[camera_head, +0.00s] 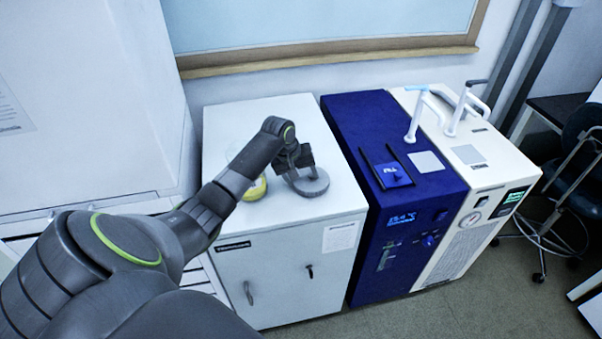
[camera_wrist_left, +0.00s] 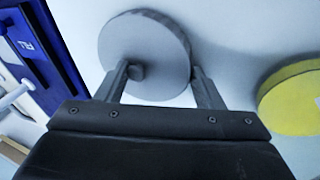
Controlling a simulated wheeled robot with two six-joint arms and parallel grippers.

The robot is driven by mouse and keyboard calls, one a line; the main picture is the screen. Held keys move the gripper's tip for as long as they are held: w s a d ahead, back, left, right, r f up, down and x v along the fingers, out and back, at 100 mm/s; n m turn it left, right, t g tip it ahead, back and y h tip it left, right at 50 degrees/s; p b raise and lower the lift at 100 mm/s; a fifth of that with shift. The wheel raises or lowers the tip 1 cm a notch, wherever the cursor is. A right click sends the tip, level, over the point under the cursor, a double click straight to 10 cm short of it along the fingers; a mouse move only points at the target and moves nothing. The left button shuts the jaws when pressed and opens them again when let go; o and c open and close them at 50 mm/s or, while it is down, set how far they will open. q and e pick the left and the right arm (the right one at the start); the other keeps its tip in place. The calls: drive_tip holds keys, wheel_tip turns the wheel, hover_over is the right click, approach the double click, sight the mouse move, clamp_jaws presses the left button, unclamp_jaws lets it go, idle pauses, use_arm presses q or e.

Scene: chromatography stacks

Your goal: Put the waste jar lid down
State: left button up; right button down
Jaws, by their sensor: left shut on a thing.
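The waste jar lid (camera_head: 310,182) is a flat grey disc over the right front part of the white cabinet's top. My left gripper (camera_head: 297,168) reaches over it from the left and is shut on it. In the left wrist view the lid (camera_wrist_left: 143,40) fills the space beyond the fingers (camera_wrist_left: 160,70), with a small dark knob by the left finger. The lid is close to the cabinet top; I cannot tell whether it touches. A yellow round thing (camera_head: 256,188), perhaps the jar, stands left of the lid, partly hidden by my arm; it also shows in the wrist view (camera_wrist_left: 295,100).
The white cabinet (camera_head: 340,205) has free top surface behind and right of the lid. A blue instrument (camera_head: 350,115) with a small black-framed tray stands to its right, then a cream unit (camera_head: 490,150) with white upright tubes. A wall is behind.

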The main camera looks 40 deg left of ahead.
use_arm(q)
drive_tip(key=shift+s+f, duration=0.1)
drive_tip(key=shift+f, duration=0.2)
drive_tip(key=o, duration=0.9)
drive_tip(key=shift+d+f, duration=0.1)
drive_tip(key=shift+o, duration=0.2)
drive_tip(key=shift+f, duration=0.1)
drive_tip(key=shift+s, duration=0.1)
drive_tip(key=b+v, duration=0.1)
drive_tip(key=v, duration=1.2)
drive_tip(key=shift+w+r+b, duration=0.3)
drive_tip(key=shift+r+b, duration=0.05)
drive_tip(key=shift+f, duration=0.1)
